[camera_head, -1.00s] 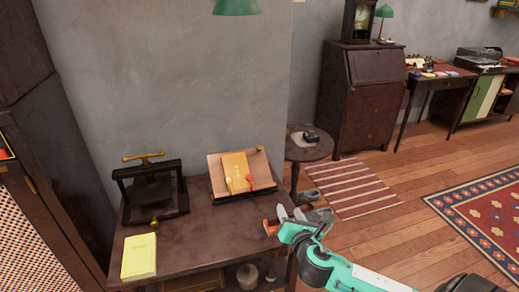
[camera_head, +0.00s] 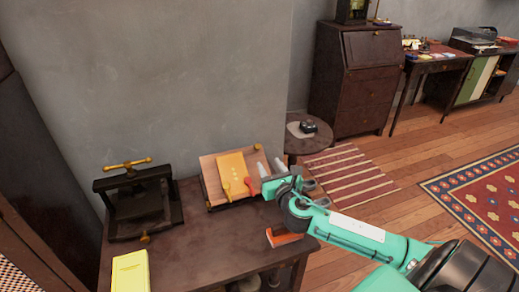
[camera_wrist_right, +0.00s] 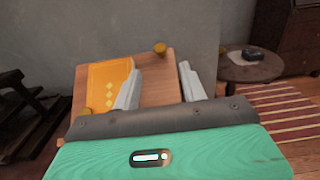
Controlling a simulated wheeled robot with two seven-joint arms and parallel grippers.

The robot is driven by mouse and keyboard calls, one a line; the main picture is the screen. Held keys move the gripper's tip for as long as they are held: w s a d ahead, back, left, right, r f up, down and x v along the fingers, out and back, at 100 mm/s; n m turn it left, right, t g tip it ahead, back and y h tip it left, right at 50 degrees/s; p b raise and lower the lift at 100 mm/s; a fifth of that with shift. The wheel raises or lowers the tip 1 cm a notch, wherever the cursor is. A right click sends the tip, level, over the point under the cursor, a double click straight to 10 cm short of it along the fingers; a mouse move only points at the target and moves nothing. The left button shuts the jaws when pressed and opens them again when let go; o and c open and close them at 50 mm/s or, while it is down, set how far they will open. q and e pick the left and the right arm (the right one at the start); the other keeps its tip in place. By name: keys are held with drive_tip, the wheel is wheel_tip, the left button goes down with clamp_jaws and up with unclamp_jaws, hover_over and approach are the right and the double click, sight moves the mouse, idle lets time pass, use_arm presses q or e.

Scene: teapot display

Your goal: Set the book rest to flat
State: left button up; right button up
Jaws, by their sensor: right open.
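The book rest (camera_head: 212,178) stands on the dark table with its wooden board tilted up. My right gripper (camera_head: 270,169) is at the rest's right side, open and empty. In the right wrist view, its two grey fingers (camera_wrist_right: 160,90) point toward the board's right edge, below the knob. The arm hides the rest's lower right. My left gripper is out of view.
A black press with a brass handle (camera_head: 127,164) stands left on the table (camera_head: 200,240). A yellow book (camera_head: 130,271) lies at front left. A round side table (camera_head: 315,142) stands behind right.

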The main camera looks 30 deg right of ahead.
sight(258, 146)
drive_tip(key=x, duration=0.9)
drive_tip(key=shift+w, duration=0.15)
drive_tip(key=shift+c, duration=0.2)
clamp_jaws()
